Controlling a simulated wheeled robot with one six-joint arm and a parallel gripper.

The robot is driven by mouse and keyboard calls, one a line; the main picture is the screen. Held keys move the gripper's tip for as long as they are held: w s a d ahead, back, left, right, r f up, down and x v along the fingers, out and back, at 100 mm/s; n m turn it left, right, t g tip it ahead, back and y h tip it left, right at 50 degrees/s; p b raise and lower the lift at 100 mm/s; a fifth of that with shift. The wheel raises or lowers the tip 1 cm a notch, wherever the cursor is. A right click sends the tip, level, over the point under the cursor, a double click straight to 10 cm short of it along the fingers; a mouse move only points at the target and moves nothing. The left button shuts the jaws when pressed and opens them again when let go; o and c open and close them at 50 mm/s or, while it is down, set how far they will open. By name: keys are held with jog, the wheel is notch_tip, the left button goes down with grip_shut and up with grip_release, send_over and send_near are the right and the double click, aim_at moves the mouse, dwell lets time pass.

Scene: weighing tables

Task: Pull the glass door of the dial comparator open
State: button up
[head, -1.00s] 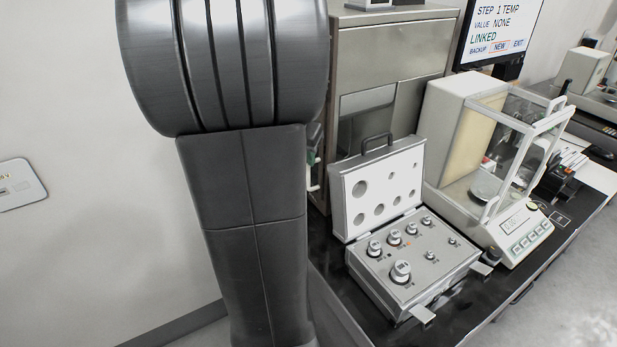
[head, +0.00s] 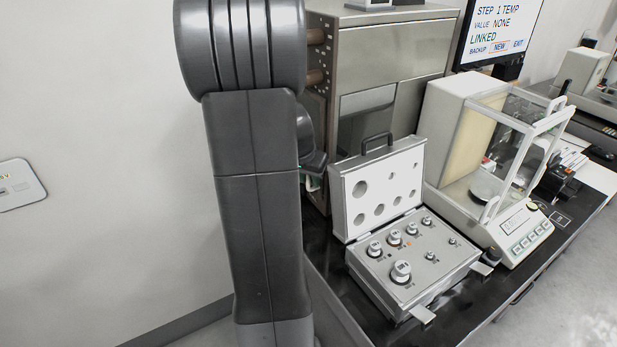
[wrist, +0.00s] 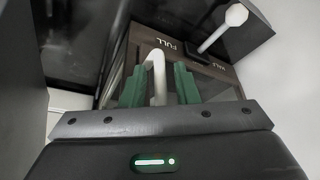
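In the wrist view, the two green fingers of my gripper (wrist: 160,88) stand apart, one on each side of a white bent handle (wrist: 157,72). The handle is between the fingers, with a narrow gap on the right; contact on the left is unclear. Behind it is a brown housing (wrist: 185,62) with the words "FULL" and, upside down or partly cut, another label; I take this as the dial comparator. Its glass door is hard to make out. In the head view my arm hides most of this place; a bit of my gripper shows (head: 313,181).
A white-knobbed lever (wrist: 236,15) sticks out near the handle at the upper right. In the head view, an open weight case (head: 440,268) and a glass-walled balance (head: 460,90) stand on the black table to the right. A metal cabinet (head: 390,45) stands behind.

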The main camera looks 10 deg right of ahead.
grip_shut()
jog(key=w+a+m+g+h+b, duration=0.15)
jog(key=a+m+b, duration=0.5)
jog(key=a, duration=0.75)
jog(key=w+a+m+g+p, duration=0.3)
jog(key=w+a+m+p, duration=0.3)
jog(key=a, duration=0.4)
jog(key=shift+w+a+m, duration=0.35)
jog(key=shift+w+m, duration=0.5)
jog(key=shift+w, duration=0.45)
